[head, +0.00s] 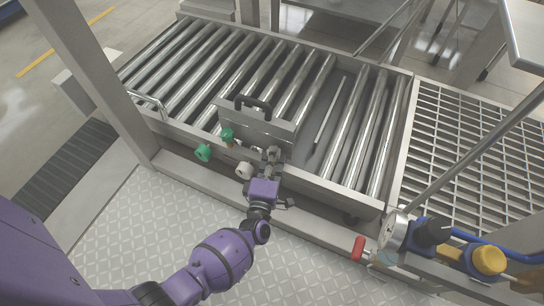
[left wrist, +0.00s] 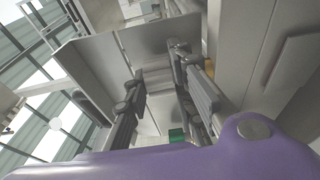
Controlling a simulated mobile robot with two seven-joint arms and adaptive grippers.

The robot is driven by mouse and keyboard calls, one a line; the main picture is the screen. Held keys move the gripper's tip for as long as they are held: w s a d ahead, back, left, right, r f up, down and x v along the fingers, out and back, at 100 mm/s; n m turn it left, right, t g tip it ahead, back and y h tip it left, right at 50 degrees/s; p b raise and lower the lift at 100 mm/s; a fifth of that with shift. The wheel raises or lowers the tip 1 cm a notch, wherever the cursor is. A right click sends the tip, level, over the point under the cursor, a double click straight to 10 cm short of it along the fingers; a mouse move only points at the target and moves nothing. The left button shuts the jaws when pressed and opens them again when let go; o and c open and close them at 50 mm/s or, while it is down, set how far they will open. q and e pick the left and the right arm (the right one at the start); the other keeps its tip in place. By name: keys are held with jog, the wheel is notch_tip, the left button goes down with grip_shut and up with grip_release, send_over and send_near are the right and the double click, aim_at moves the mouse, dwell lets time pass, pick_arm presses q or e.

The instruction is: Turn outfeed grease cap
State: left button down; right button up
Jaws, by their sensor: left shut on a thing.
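My left gripper (head: 272,157) is at the lower right front of a grey metal box (head: 258,126) with a black handle, at the conveyor's near side. It is shut on a small part, which its fingers mostly hide; I cannot tell whether this is the outfeed grease cap. In the left wrist view the two fingers (left wrist: 163,100) stand apart, with grey panels behind. Left of the gripper are a green cap (head: 227,135), a second green cap (head: 203,152) and a cream cap (head: 244,170). A small green piece (left wrist: 177,135) shows low in the wrist view. My right gripper is not in view.
The roller conveyor (head: 190,58) lies behind the box, with a metal frame rail (head: 325,188) along its near side. A red-handled valve (head: 358,248), a gauge (head: 394,230) and a yellow knob (head: 488,260) stand at lower right. The tread-plate floor (head: 150,215) in front is clear.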

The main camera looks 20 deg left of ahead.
pick_arm(q)
jog(key=shift+y, duration=0.3)
jog(key=c, duration=1.5)
grip_release()
